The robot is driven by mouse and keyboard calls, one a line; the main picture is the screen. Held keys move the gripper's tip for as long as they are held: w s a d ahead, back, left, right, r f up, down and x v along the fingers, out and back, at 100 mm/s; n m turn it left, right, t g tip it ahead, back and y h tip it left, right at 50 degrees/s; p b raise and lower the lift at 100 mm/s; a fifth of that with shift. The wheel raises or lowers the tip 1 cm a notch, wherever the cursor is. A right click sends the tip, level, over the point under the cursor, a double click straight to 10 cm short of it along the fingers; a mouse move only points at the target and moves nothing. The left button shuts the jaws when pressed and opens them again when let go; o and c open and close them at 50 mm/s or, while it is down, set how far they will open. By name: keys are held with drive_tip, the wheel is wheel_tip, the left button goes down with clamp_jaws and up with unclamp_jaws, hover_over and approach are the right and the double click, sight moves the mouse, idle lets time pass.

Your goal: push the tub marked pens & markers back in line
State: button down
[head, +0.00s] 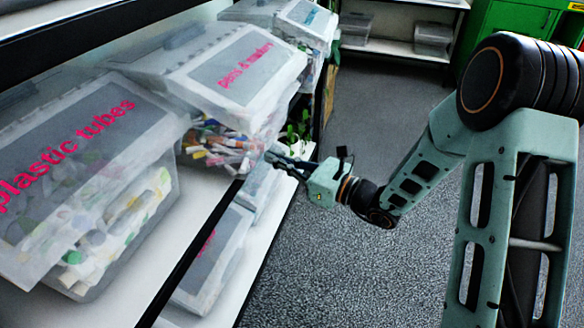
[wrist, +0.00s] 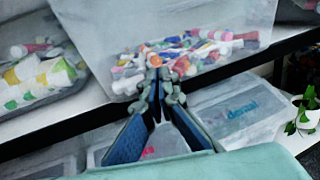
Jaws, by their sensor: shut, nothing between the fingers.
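The clear tub marked pens & markers (head: 235,75) stands on the upper shelf, full of coloured pens, and its front juts out past the shelf edge. In the wrist view the tub (wrist: 170,22) fills the upper middle, its pens showing through the wall. My gripper (head: 270,155) is shut and empty at the tub's lower front. In the wrist view my gripper's fingertips (wrist: 155,65) overlap the lower front of the tub. I cannot tell for certain whether they touch it.
The plastic tubes tub (head: 85,180) stands left on the same shelf (head: 210,190). Another tub (head: 305,20) stands beyond. Lower-shelf tubs (head: 212,260) sit beneath, one reading "denal" (wrist: 240,110). A potted plant (wrist: 305,115) is at the right. The grey floor (head: 350,270) is open.

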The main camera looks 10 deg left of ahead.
drive_tip(key=shift+w+a, duration=0.2)
drive_tip(key=shift+a, duration=0.3)
drive_tip(key=x, duration=1.3)
drive_tip(key=shift+s+b, duration=0.1)
drive_tip(key=shift+b, duration=0.3)
